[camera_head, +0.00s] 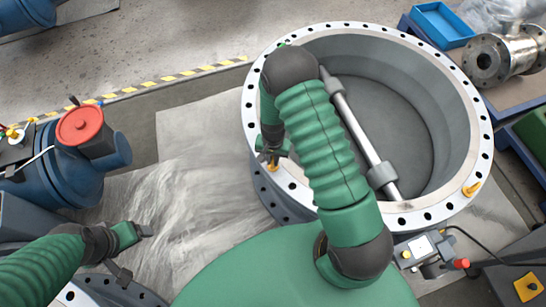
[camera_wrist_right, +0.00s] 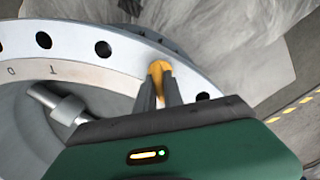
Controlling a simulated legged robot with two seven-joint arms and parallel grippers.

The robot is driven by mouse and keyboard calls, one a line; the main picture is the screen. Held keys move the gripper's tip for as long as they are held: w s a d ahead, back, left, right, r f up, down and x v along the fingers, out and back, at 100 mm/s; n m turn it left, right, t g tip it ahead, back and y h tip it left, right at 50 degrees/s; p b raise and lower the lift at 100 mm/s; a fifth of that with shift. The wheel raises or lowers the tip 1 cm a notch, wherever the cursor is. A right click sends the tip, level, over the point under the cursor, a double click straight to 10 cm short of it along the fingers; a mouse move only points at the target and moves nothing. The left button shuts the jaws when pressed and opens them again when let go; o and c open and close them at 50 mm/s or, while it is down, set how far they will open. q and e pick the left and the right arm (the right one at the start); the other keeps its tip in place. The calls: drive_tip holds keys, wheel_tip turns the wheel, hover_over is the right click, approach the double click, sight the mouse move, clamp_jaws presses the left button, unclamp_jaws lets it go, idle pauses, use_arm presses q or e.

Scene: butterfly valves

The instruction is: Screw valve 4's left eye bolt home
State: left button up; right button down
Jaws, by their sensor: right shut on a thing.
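The large grey butterfly valve (camera_head: 350,40) lies flat with its holed flange ring up. Its left yellow eye bolt (camera_head: 273,162) stands at the flange's left edge, partly covered by my right gripper (camera_head: 268,153). In the right wrist view, the same yellow eye bolt (camera_wrist_right: 157,67) shows between the two dark fingertips of my right gripper (camera_wrist_right: 159,84), which is shut on it. The bolt's lower part is hidden there. A second yellow eye bolt (camera_head: 472,188) stands at the flange's right side. My left gripper (camera_head: 142,232) is at lower left, away from the valve; its opening is unclear.
A blue machine with a red cap (camera_head: 80,124) stands at left. A blue tray (camera_head: 442,24) and a metal pipe fitting (camera_head: 495,58) are at upper right. A small device with a red knob (camera_head: 430,252) sits near the valve's lower right. Bare sheeting (camera_head: 190,190) lies left of the valve.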

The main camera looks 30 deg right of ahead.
drive_tip(key=m+p, duration=0.1)
drive_tip(key=m, duration=0.2)
drive_tip(key=m+p, duration=0.1)
drive_tip(key=m, duration=0.2)
drive_tip(key=shift+w+r+p, duration=0.2)
drive_tip(key=shift+p, duration=0.1)
drive_tip(key=m+p, duration=0.1)
drive_tip(key=m, duration=0.3)
drive_tip(key=m+p, duration=0.1)
drive_tip(key=m, duration=0.2)
drive_tip(key=shift+m+p, duration=0.4)
drive_tip(key=m+p, duration=0.2)
drive_tip(key=m, duration=0.4)
drive_tip(key=shift+w, duration=0.15)
drive_tip(key=m+p, duration=0.1)
drive_tip(key=m, duration=0.4)
drive_tip(key=shift+d+m, duration=0.1)
drive_tip(key=shift+m, duration=0.3)
drive_tip(key=shift+w, duration=0.1)
drive_tip(key=c, duration=1.6)
unclamp_jaws()
drive_tip(key=shift+o, duration=0.7)
drive_tip(key=shift+f, duration=0.15)
drive_tip(key=shift+s, duration=0.2)
